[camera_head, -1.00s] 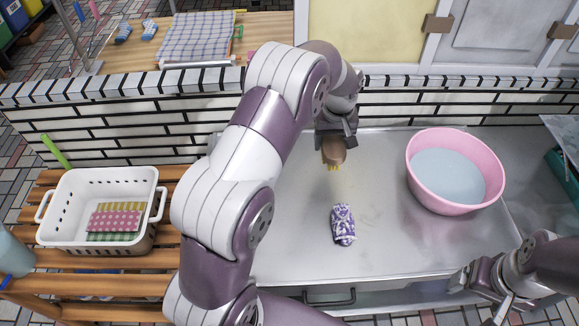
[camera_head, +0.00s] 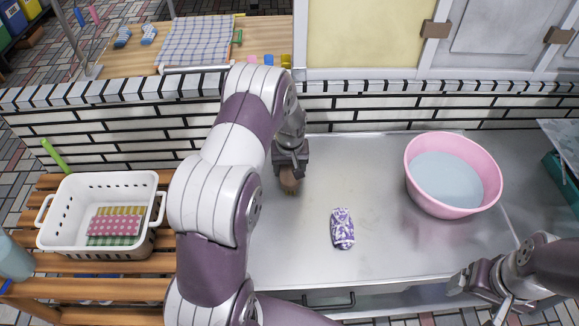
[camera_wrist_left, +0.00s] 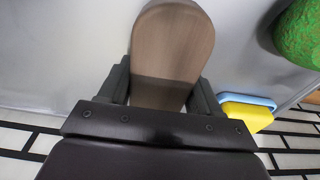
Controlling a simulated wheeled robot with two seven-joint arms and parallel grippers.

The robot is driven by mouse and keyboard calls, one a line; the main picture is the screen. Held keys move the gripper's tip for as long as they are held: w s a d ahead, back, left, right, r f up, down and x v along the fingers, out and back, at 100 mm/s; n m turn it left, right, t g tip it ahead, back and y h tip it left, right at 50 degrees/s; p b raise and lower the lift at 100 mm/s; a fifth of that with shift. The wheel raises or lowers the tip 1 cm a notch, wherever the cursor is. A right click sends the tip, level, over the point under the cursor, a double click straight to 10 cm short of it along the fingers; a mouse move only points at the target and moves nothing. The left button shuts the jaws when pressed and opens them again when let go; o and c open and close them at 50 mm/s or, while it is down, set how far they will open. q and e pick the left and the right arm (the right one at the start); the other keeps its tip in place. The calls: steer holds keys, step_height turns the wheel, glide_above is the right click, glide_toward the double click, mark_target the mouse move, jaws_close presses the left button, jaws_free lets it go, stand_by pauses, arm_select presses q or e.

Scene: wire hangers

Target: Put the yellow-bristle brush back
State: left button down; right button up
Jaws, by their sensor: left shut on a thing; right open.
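My left gripper (camera_head: 290,165) is shut on a brush with a brown wooden back (camera_head: 289,179) and holds it over the left part of the steel counter (camera_head: 390,250). In the left wrist view the wooden back (camera_wrist_left: 172,50) sits between the two dark fingers (camera_wrist_left: 164,82); the bristles are hidden there. In the head view only a little of the bristle edge shows below the wood. The gap to the counter is hard to judge. My right gripper (camera_head: 472,280) is open and empty at the lower right.
A purple-and-white patterned bundle (camera_head: 343,229) lies on the counter. A pink basin of water (camera_head: 473,207) stands at the right. A white basket (camera_head: 60,232) with folded cloths sits on a slatted wooden rack (camera_head: 110,288). A brick ledge (camera_head: 400,105) runs behind.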

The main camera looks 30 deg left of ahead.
arm_select(q)
steer(key=shift+c, duration=1)
jaws_free()
steer(key=shift+f, duration=0.1)
step_height(320, 180, up, 12)
steer(key=s+d, duration=0.1)
steer(key=s, duration=0.1)
steer(key=s+d+r+m, duration=0.1)
steer(key=s+d+m, duration=0.2)
steer(key=s, duration=0.6)
steer(key=s+d+r+m, duration=0.2)
steer(key=s+d+m, duration=0.1)
steer(key=s+d, duration=0.5)
steer(key=shift+s+r+m+h, duration=0.2)
steer(key=shift+s+m+h, duration=0.1)
steer(key=shift+s+h, duration=0.1)
